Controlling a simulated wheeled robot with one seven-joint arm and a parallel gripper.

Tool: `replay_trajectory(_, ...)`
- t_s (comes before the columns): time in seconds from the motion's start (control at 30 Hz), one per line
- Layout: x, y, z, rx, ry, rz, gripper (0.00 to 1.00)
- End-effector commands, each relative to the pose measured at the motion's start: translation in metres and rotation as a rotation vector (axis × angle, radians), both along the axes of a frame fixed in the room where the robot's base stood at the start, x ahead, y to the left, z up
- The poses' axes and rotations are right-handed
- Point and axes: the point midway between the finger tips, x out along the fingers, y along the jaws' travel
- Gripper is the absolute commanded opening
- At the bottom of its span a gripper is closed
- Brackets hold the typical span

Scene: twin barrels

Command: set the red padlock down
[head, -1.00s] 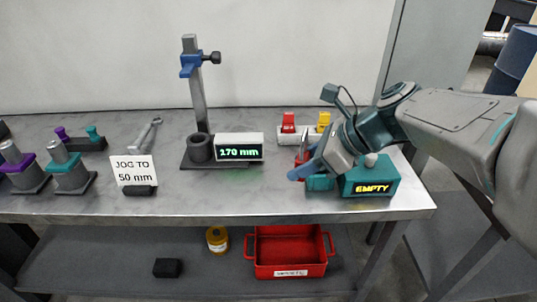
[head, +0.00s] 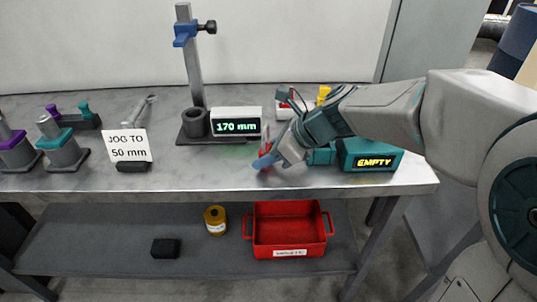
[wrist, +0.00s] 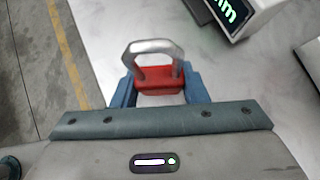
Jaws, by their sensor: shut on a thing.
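The red padlock (wrist: 160,82) with its silver shackle is between the blue fingers of my gripper (wrist: 155,90) in the wrist view. My gripper is shut on its red body, and the shackle points away from the palm. In the head view my gripper (head: 265,158) is over the front right part of the workbench (head: 205,176), left of the teal box. The padlock shows there only as a small patch of red (head: 265,150), partly hidden by the gripper. I cannot tell whether it touches the bench top.
A display reading 170 mm (head: 237,127) and a stand with a blue clamp (head: 186,36) are behind and left. A teal box reading EMPTY (head: 372,160) is right. A red tray (head: 290,253) sits on the lower shelf. The bench between the sign (head: 128,146) and my gripper is clear.

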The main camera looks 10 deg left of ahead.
Motion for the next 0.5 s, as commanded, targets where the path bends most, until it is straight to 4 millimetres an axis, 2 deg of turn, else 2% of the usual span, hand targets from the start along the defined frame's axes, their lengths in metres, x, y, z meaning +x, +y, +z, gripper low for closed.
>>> replay_trajectory(0.17, 0.0, -0.0001, -0.0029, 0.0, 0.0, 0.0, 0.2)
replay_trajectory(0.2, 0.0, -0.0001, -0.0023, 0.0, -0.001, 0.001, 0.48)
replay_trajectory(0.27, 0.0, -0.0001, -0.0021, 0.0, -0.001, 0.001, 0.62)
replay_trajectory(0.5, 0.0, -0.0001, -0.0018, 0.0, 0.0, 0.0, 0.62)
